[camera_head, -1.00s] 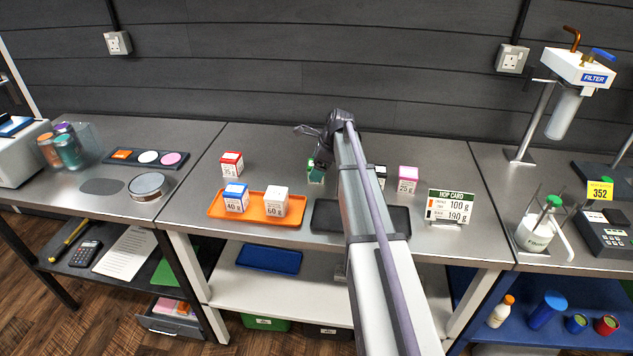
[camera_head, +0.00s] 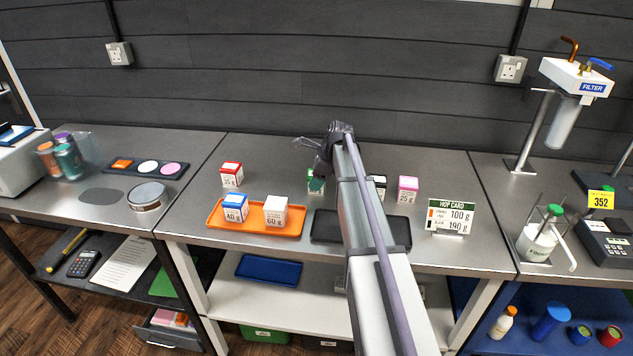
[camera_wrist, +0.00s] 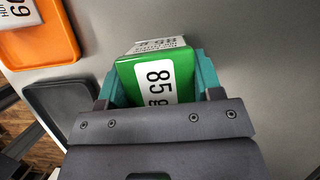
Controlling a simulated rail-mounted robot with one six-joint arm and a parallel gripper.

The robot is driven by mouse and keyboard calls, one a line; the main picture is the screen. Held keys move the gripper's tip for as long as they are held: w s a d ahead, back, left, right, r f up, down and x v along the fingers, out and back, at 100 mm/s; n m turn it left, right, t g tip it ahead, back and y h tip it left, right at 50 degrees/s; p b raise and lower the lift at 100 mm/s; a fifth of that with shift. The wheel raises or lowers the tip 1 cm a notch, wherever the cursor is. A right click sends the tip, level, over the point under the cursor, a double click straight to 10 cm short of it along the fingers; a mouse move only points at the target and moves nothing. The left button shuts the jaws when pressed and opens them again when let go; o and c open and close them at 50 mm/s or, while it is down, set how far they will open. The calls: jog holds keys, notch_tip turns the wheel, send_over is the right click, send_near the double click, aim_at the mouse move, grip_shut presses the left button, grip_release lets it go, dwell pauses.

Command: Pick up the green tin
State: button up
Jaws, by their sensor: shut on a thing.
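The green tin (camera_wrist: 181,70) has a white label reading 85 g and sits between the teal fingers of my gripper (camera_wrist: 158,85) in the wrist view. My gripper is shut on it, with one finger on each side. In the head view the green tin (camera_head: 311,188) is partly hidden by my gripper (camera_head: 317,182). It is at or just above the table top; I cannot tell whether it touches the table.
An orange tray (camera_head: 257,230) holds a blue-topped tin (camera_head: 235,207) and a white tin (camera_head: 275,212). A dark tray (camera_head: 326,228) lies in front. A red-topped tin (camera_head: 231,175), a pink tin (camera_head: 407,190) and the hop card (camera_head: 450,217) stand nearby. The table behind is clear.

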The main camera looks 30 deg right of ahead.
notch_tip(320, 180, up, 10)
jog(key=p, duration=1)
jog(key=shift+r, duration=0.15)
jog(key=shift+s, duration=0.1)
